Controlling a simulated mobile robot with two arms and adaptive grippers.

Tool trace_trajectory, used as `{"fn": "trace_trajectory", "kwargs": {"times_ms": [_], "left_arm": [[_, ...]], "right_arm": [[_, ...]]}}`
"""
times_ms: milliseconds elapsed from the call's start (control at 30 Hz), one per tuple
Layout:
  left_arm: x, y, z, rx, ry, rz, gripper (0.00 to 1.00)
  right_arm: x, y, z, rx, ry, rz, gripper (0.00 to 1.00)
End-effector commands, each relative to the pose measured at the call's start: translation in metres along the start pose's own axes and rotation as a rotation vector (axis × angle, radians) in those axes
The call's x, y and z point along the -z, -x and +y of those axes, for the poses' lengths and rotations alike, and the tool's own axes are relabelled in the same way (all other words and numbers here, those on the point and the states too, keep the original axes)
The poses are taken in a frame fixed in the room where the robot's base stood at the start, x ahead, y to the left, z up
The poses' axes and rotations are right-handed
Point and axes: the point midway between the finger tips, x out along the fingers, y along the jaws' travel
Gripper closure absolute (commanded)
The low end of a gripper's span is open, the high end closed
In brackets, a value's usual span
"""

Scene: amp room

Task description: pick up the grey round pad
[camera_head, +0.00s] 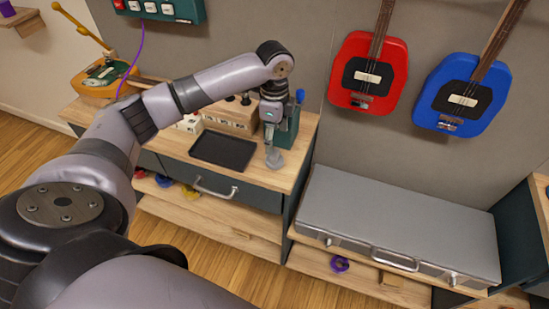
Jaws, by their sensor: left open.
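A small grey round thing, which looks like the grey round pad (274,160), sits near the front right part of the wooden counter top. My left gripper (270,146) points down right over it, with its fingertips at or just above it. The gripper is open. It is small in the picture, and I cannot tell whether the fingers touch the pad. My right gripper is not in view.
A black tray (223,151) lies left of the gripper. A wooden box (230,116) and a dark green box (285,130) stand close behind. A grey case (400,220) lies to the right, below red (368,75) and blue (462,97) guitars.

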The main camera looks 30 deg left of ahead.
Motion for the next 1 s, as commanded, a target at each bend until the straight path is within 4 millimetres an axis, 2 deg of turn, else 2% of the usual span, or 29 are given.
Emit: {"fn": "trace_trajectory", "kwargs": {"times_ms": [100, 367, 633, 767, 967, 1000], "left_arm": [[0.001, -0.018, 0.0, -0.002, 0.0, 0.001, 0.32], [0.0, -0.038, 0.001, -0.002, 0.001, -0.001, 0.32], [0.001, -0.078, 0.0, -0.001, 0.0, 0.001, 0.32], [0.0, -0.085, 0.0, 0.0, 0.0, 0.0, 0.32], [0.001, -0.085, 0.0, 0.001, 0.0, 0.001, 0.32], [0.001, -0.085, 0.0, 0.001, 0.0, 0.001, 0.34]], "right_arm": [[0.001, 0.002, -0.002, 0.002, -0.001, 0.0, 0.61], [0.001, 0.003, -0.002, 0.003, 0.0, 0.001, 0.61], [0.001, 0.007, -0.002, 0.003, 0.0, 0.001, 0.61], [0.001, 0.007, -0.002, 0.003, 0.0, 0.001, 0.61], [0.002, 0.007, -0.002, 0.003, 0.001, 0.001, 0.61], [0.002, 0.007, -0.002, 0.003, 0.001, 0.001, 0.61]]}}
